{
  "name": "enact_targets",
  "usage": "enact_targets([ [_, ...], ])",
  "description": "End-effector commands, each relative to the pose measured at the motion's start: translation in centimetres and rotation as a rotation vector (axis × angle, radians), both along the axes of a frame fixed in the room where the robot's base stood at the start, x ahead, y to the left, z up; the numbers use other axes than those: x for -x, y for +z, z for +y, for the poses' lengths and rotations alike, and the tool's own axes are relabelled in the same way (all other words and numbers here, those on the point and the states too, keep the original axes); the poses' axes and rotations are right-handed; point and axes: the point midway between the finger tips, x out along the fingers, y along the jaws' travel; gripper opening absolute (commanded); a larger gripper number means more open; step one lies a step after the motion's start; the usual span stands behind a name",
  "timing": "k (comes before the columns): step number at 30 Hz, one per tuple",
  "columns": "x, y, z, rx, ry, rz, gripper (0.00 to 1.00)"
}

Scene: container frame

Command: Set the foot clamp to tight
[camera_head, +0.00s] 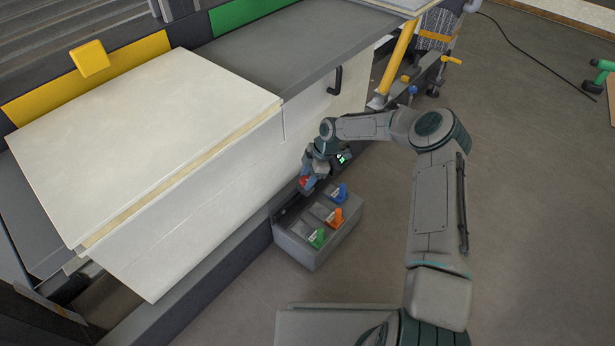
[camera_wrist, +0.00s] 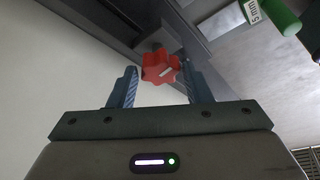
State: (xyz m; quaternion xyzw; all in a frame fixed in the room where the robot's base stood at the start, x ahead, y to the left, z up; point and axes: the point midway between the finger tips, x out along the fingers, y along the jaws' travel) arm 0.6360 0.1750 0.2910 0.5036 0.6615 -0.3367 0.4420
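A red lobed knob (camera_head: 303,182) sits low at the foot of the frame, beside the grey box; no label shows that it is the foot clamp. In the wrist view the red knob (camera_wrist: 160,67) has a pale mark on its face and a dark bracket behind it. My gripper (camera_head: 309,178) is at the knob. In the wrist view my gripper (camera_wrist: 164,85) is open, with the knob ahead between the two blue fingertips and a visible gap on each side. Whether the knob is tight or loose cannot be told.
A grey box (camera_head: 312,256) with blue (camera_head: 340,192), orange (camera_head: 336,217) and green (camera_head: 318,238) handles stands just in front of the knob. A large white panel (camera_head: 150,130) rises behind. A black handle (camera_head: 336,80) juts out above. The floor at right is mostly clear.

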Motion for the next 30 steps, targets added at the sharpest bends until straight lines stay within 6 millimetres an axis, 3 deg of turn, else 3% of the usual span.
enact_targets([
  [1,-0.01,0.01,-0.01,0.000,0.000,0.000,0.30],
  [3,-0.02,0.02,-0.02,0.000,0.000,0.000,0.16],
  [17,0.06,0.18,-0.08,0.002,-0.088,-0.001,0.16],
  [30,0.30,0.26,-0.07,0.003,-0.459,-0.003,0.16],
])
